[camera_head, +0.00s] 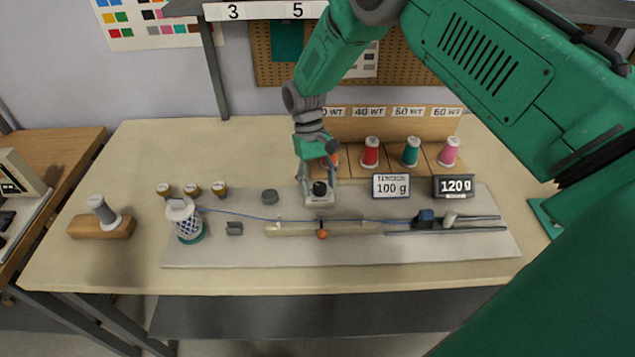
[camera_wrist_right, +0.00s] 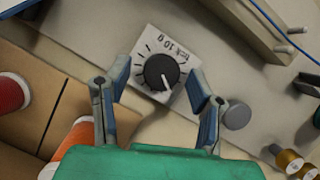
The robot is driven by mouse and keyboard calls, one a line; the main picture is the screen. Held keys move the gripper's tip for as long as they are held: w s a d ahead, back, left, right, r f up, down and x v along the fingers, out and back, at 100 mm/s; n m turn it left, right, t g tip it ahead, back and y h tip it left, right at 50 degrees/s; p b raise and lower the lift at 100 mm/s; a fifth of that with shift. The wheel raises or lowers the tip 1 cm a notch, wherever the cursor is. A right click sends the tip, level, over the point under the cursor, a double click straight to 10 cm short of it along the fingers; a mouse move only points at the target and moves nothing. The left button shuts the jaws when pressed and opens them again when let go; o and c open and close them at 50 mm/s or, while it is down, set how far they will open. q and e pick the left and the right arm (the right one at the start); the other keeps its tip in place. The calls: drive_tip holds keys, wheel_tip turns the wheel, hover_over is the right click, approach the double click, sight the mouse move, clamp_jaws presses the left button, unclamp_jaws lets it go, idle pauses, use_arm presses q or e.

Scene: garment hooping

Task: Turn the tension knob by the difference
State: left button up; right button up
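The tension knob (camera_head: 320,188) is black and round on a small white block with a printed dial on the grey board. In the right wrist view the knob (camera_wrist_right: 161,72) has a white pointer line toward the lower right, and the block reads "tick 10 g". My right gripper (camera_head: 318,183) is over the block; its two fingers stand apart on either side of the knob, with gaps, in the wrist view (camera_wrist_right: 165,88). A white card (camera_head: 391,186) reads "TENSION 100 g". A dark display (camera_head: 454,187) reads "120 g". My left gripper is not in view.
Thread spools, including a red one (camera_head: 371,152), stand on a wooden rack behind the knob. A blue thread runs from a netted spool (camera_head: 184,220) across the board (camera_head: 220,254). A grey disc (camera_head: 269,196) lies left of the knob. The table front (camera_head: 300,277) is clear.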

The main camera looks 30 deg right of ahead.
drive_tip(key=v, duration=1.1)
drive_tip(key=shift+w+r, duration=0.25)
drive_tip(key=shift+r, duration=0.1)
